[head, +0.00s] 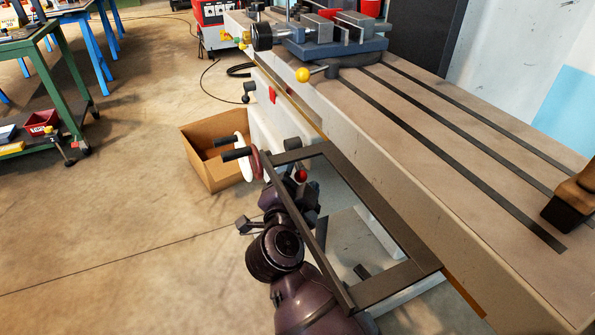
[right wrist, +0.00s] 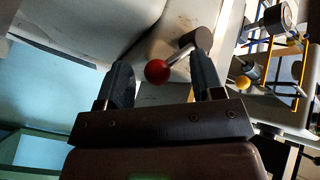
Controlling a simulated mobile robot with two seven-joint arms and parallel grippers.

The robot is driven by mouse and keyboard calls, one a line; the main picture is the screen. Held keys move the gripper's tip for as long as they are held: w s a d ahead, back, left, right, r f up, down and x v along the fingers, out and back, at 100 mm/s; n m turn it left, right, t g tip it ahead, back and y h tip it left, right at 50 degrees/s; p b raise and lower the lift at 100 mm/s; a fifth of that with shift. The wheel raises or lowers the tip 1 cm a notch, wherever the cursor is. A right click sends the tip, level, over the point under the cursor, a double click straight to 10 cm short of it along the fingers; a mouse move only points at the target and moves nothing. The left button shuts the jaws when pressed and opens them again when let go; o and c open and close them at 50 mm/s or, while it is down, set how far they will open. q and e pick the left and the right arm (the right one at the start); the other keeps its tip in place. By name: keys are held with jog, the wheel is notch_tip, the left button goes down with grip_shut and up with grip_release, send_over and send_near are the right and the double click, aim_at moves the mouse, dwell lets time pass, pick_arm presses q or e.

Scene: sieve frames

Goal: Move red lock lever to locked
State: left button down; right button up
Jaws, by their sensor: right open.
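The red lock lever's ball knob (head: 301,175) shows below the machine table's side in the head view. In the right wrist view the red knob (right wrist: 157,71) sits between the two finger lines, with a short metal stem running up and right to a grey hub (right wrist: 196,40). My right gripper (head: 299,187) is at the knob in the head view, largely hidden by my own wrist. In the right wrist view its fingers (right wrist: 160,68) are spread on either side of the knob, with gaps visible. Contact cannot be told. My left gripper is not in view.
The long slotted machine table (head: 440,120) lies above right, with a vise (head: 330,40) and a yellow ball handle (head: 303,75). A handwheel (head: 246,155) and cardboard box (head: 200,155) are left of the knob.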

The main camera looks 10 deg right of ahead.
jog(key=shift+w+d, duration=0.1)
grip_shut()
dwell(0.4)
jog(key=shift+w+f+m+t, duration=0.2)
jog(key=shift+m+t, duration=0.3)
